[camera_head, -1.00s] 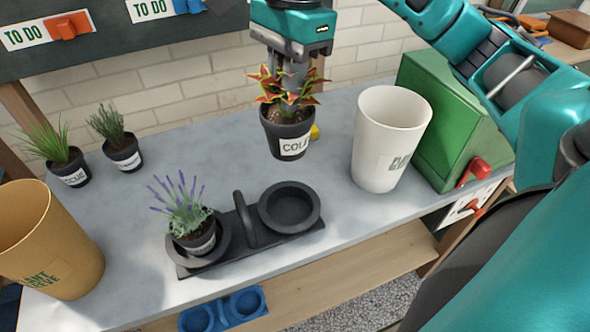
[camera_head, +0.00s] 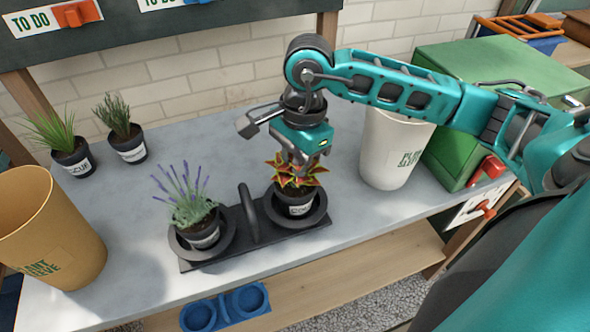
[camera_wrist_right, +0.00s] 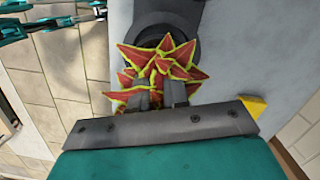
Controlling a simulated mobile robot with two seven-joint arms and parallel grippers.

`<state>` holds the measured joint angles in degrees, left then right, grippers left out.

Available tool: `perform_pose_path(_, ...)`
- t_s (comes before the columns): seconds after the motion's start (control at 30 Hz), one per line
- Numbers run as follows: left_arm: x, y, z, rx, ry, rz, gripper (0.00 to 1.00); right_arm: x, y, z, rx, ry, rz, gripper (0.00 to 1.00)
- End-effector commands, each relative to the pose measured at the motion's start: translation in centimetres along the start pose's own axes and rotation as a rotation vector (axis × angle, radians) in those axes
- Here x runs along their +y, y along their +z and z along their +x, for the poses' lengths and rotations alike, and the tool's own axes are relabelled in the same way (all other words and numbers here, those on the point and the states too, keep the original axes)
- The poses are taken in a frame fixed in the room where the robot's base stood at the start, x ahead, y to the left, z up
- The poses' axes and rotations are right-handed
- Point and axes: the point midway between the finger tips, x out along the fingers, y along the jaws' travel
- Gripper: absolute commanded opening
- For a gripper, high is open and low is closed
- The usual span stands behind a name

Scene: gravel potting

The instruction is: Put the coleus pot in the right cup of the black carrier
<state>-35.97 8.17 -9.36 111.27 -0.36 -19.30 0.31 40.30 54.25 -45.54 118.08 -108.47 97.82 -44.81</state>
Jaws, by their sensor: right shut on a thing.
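The coleus pot (camera_head: 295,205), dark with a white label and red-yellow leaves, stands upright inside the right cup (camera_head: 322,212) of the black carrier (camera_head: 250,249). My right gripper (camera_head: 299,168) is over it from above, its fingers down among the leaves and shut on it. A lavender pot (camera_head: 203,234) stands in the carrier's left cup. The carrier's upright handle (camera_head: 249,212) is between the cups. My left gripper is not in view.
A white bin (camera_head: 393,150) stands right of my right gripper, before a green box (camera_head: 460,90). A tan bin (camera_head: 48,230) is at the left. Two small potted plants (camera_head: 70,160) and (camera_head: 128,148) stand at the back left. The table's middle back is clear.

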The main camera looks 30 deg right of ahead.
Motion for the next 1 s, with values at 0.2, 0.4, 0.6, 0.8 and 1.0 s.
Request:
perform_pose_path(0.2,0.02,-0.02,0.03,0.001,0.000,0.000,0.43,-0.04,-0.08,0.77,0.000,-0.002,-0.002,0.00)
perform_pose_path(0.4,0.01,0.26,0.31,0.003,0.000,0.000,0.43,-0.04,-0.12,1.12,-0.001,-0.002,-0.001,0.00)
perform_pose_path(0.6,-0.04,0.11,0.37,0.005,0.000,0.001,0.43,0.00,-0.12,1.09,0.000,0.000,-0.001,0.29)
perform_pose_path(0.8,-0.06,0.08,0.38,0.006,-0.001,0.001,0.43,0.00,-0.13,1.08,0.000,0.000,-0.001,0.40)
perform_pose_path(1.0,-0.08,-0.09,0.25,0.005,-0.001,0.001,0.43,0.01,-0.11,0.88,0.000,0.000,-0.001,0.40)
